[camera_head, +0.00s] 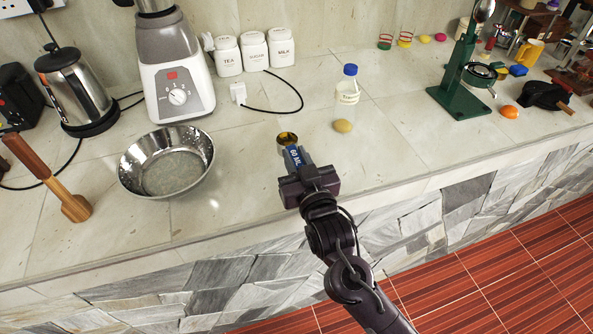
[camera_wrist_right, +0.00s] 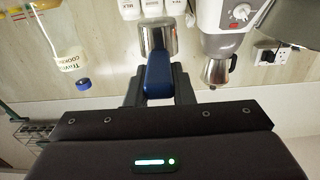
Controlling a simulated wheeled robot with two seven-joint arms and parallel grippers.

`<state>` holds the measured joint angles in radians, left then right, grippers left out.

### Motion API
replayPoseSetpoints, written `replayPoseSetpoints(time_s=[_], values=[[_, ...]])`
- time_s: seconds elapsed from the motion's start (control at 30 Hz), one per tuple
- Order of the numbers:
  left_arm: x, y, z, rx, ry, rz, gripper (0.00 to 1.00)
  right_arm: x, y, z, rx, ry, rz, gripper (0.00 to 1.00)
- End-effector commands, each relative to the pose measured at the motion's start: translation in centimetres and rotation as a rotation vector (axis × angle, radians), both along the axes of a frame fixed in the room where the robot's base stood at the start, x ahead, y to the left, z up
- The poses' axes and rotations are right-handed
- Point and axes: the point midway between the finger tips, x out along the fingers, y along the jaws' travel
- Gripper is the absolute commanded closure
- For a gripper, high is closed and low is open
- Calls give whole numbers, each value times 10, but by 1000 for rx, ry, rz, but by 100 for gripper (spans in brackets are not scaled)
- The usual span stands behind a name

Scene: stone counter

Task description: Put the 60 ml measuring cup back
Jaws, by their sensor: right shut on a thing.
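The 60 ml measuring cup (camera_head: 287,138) is a small metal cup with a blue handle marked "60 ML". My right gripper (camera_head: 298,168) is shut on the handle, above the counter's front part. The cup's bowl points away from me, toward the back of the counter. In the right wrist view the cup (camera_wrist_right: 157,36) shows its shiny side, with the blue handle between the fingers (camera_wrist_right: 159,88). I cannot tell how high the cup is above the counter. My left gripper is not in view.
A steel bowl (camera_head: 128,172) and a wooden masher (camera_head: 77,208) are on the left. A blender (camera_head: 178,75), kettle (camera_head: 78,85) and white canisters (camera_head: 228,56) stand behind.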

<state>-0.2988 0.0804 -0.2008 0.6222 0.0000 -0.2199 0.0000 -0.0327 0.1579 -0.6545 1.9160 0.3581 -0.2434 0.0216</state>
Motion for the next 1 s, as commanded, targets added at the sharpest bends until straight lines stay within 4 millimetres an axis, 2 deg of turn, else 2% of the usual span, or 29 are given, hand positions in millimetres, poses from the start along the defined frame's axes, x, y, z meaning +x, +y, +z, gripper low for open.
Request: replayPoseSetpoints(time_s=[0.33, 0.73, 0.77, 0.9, 1.0], values=[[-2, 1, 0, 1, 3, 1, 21, 0, 0, -42, 1, 1, -1, 100], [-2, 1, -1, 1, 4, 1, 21, 0, 0, -48, 1, -1, 0, 100], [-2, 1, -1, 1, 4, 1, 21, 0, 0, -48, 1, -1, 0, 76], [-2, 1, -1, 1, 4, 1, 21, 0, 0, -48, 1, 0, 0, 58], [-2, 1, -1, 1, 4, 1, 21, 0, 0, -47, 1, 0, 0, 57]])
